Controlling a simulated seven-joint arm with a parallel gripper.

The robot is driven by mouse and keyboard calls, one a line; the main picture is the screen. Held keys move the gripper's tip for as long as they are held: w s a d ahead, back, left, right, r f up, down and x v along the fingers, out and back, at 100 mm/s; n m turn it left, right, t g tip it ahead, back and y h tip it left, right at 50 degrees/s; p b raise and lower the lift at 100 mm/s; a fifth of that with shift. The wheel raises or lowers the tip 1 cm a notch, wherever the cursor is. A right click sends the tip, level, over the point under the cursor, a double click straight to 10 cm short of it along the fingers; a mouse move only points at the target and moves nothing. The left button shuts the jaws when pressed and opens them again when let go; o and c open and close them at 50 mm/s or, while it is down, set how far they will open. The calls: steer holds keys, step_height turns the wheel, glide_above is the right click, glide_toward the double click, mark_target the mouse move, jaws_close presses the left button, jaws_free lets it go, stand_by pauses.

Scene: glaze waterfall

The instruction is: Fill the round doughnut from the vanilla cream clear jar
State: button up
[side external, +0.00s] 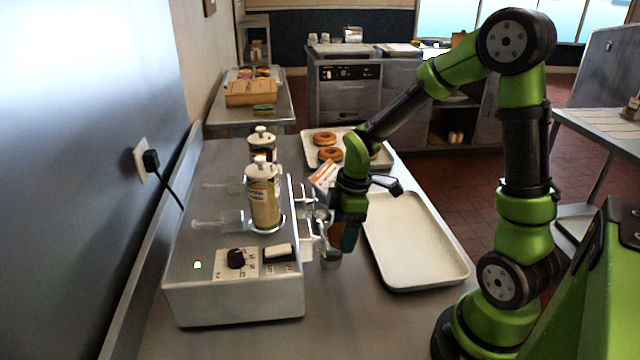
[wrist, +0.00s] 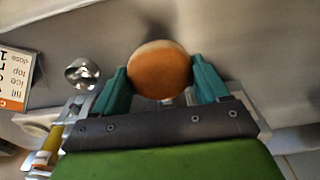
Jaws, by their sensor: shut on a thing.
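The round doughnut (wrist: 160,72), golden brown with a paler rim, sits between the two teal fingers of my gripper (wrist: 162,82) in the wrist view. In the side view my gripper (side external: 343,238) points down beside the front of the filling machine (side external: 225,285), by the near nozzle (side external: 308,243). Only a brown sliver of the doughnut (side external: 335,234) shows there. A clear jar with cream-yellow filling (side external: 265,208) stands on the machine's near position. A second clear jar (side external: 262,148) stands behind it; its label is too small to read. I cannot tell whether the nozzle touches the doughnut.
An empty tray (side external: 420,275) lies right of the gripper. A tray (side external: 312,161) with ring doughnuts is farther back. A printed card (side external: 323,177) stands between tray and machine.

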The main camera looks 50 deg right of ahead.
steer(key=shift+s+d, duration=1.4)
steer(key=shift+d, duration=0.05)
steer(key=shift+s+d+r, duration=0.25)
steer(key=shift+r, duration=0.4)
steer(key=shift+s+d+r, duration=0.2)
steer(key=shift+r, duration=0.5)
steer(key=shift+s+d+r, duration=0.25)
steer(key=shift+r, duration=0.4)
